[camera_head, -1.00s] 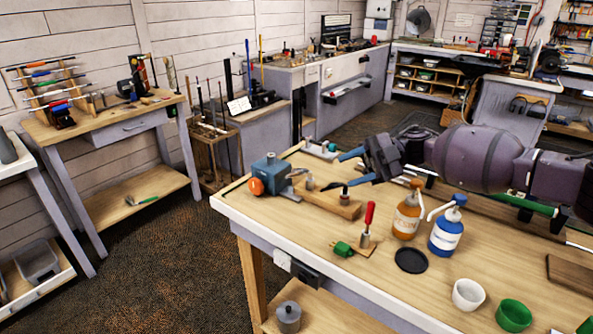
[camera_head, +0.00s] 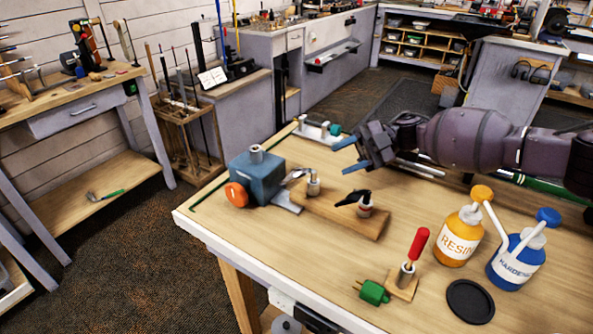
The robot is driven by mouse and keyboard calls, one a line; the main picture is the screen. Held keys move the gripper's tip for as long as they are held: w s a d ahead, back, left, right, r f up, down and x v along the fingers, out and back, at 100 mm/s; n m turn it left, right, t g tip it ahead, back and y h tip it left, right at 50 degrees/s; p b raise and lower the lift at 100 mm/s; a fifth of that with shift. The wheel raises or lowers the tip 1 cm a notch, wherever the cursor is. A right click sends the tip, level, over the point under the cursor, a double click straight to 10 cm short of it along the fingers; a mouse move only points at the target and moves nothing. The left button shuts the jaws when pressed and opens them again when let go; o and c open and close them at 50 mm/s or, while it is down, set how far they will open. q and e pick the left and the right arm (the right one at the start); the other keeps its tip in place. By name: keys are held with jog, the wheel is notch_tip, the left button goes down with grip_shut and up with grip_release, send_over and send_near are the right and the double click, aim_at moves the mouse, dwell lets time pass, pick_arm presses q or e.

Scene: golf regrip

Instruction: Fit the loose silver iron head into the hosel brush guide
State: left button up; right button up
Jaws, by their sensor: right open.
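A small silver iron head (camera_head: 297,175) lies at a short metal post on the left end of a wooden block (camera_head: 340,222), beside the blue box. A black head (camera_head: 352,197) is on the block's other post. A blue box (camera_head: 262,182) with an orange knob has a grey upright tube (camera_head: 256,153) on top; I cannot tell surely whether this is the hosel brush guide. My right gripper (camera_head: 342,155) is open and empty, behind and above the block, its blue fingers pointing left. It is apart from the silver head. My left gripper is out of view.
A red-handled tool (camera_head: 418,245) stands in a small holder, with a green plug-like piece (camera_head: 374,292) beside it. Resin (camera_head: 459,238) and hardener (camera_head: 514,262) bottles and a black disc (camera_head: 470,302) are at right. The bench front between box and holder is clear.

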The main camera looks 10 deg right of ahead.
aim_at(308, 170)
jog(key=x, duration=0.3)
jog(key=shift+s+a+r, duration=0.15)
jog(key=shift+a, duration=0.15)
jog(key=shift+w+p+x, duration=0.15)
jog(key=shift+p+x, duration=0.05)
jog(key=shift+x, duration=1.2)
jog(key=shift+w+p+x, duration=0.15)
jog(key=shift+w+x, duration=0.05)
jog(key=shift+x, duration=1.2)
grip_shut()
